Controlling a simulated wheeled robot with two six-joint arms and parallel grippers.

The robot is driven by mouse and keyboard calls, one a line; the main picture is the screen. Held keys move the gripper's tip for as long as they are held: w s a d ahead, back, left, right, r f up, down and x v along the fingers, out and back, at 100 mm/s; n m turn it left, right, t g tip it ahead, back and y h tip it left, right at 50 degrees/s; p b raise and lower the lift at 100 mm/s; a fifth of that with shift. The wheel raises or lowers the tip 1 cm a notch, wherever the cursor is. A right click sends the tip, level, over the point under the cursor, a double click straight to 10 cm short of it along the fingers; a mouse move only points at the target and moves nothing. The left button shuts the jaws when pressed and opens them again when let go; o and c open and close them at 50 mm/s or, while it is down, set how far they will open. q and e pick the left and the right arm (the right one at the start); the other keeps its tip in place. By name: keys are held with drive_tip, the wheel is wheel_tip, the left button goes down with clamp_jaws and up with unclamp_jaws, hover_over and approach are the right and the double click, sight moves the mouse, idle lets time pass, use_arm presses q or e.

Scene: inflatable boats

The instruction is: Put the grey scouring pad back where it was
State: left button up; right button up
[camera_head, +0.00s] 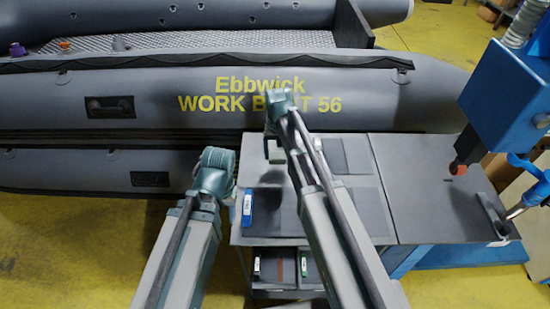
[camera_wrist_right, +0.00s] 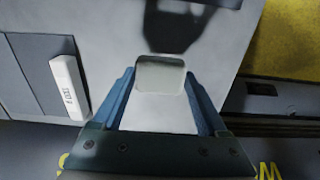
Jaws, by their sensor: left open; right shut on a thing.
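The grey scouring pad (camera_wrist_right: 160,75) is a small rounded grey block between the two blue fingers of my right gripper (camera_wrist_right: 162,100) in the right wrist view. The gripper is shut on it, above a light grey worktop (camera_wrist_right: 240,30). I cannot tell whether the pad touches the worktop. In the head view my right gripper (camera_head: 275,150) points down over the worktop's far left part, and my arm partly hides it. My left gripper (camera_head: 226,190) is open by the worktop's left edge; its fingertips are mostly hidden.
A white labelled block (camera_wrist_right: 69,87) lies at a dark panel's edge. A blue labelled block (camera_head: 247,207) lies nearer. Dark rectangles (camera_head: 352,155) mark the worktop; a shelf (camera_head: 268,265) below holds items. A grey inflatable boat (camera_head: 400,105) stands behind, a blue machine (camera_head: 500,95) at right.

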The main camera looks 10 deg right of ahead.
sight(275, 152)
drive_tip(key=shift+w+a, duration=0.15)
drive_tip(key=shift+w, duration=0.3)
drive_tip(key=f+b, duration=0.3)
drive_tip(key=shift+w+a+f+b, duration=0.15)
drive_tip(key=shift+w+f+b, duration=0.15)
drive_tip(key=shift+w+f, duration=0.05)
drive_tip(key=shift+f, duration=0.1)
drive_tip(key=o, duration=1.2)
